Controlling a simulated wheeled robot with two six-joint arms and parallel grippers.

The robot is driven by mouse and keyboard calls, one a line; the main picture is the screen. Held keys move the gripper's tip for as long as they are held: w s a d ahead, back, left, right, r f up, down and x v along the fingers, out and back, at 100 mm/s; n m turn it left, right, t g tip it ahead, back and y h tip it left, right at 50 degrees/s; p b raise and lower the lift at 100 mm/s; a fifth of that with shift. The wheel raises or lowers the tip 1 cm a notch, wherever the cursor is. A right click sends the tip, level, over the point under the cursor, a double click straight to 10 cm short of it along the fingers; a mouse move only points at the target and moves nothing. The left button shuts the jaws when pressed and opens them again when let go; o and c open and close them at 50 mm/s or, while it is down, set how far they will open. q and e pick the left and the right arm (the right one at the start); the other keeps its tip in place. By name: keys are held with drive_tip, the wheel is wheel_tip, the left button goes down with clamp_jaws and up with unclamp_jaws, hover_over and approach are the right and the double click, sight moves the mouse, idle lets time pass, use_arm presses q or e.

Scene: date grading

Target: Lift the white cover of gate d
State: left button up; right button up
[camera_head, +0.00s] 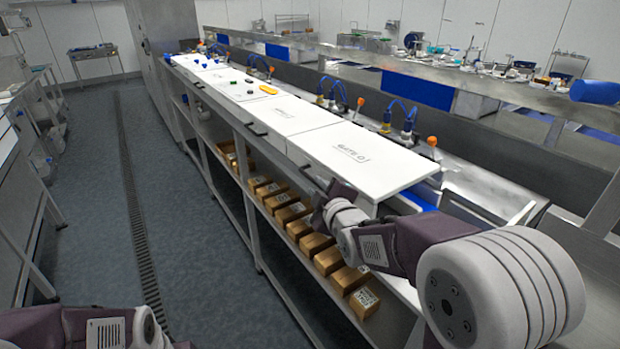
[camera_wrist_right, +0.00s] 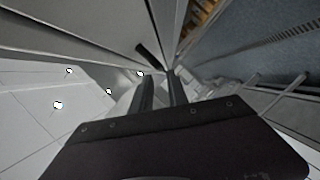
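The white cover of gate d (camera_head: 365,158), a flat panel with printed lettering, lies closed on the near end of the bench in the head view. A dark bar handle (camera_wrist_right: 148,54) is in front of my right gripper (camera_wrist_right: 164,82) in the right wrist view. The two dark fingers stand apart with a gap and nothing visible between them. The handle is a little beyond the fingertips, toward the left finger. In the head view my right wrist is beside the cover's front edge and its fingertips are hard to make out. My left gripper is out of view.
More white covers (camera_head: 283,115) continue along the bench, with dark handles at the front edge. Brown boxes (camera_head: 328,260) fill the shelf below. Blue hoses and orange knobs (camera_head: 432,141) line the back edge. The floor aisle (camera_head: 180,190) at left is clear.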

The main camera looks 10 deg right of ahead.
sight(312, 179)
drive_tip(key=p+x, duration=0.2)
drive_tip(key=x, duration=0.5)
drive_tip(key=shift+w+d+f, duration=0.1)
drive_tip(key=shift+w+f, duration=0.1)
drive_tip(key=shift+w, duration=0.1)
drive_tip(key=shift+s, duration=0.15)
clamp_jaws()
drive_tip(key=shift+r, duration=0.1)
idle(0.7)
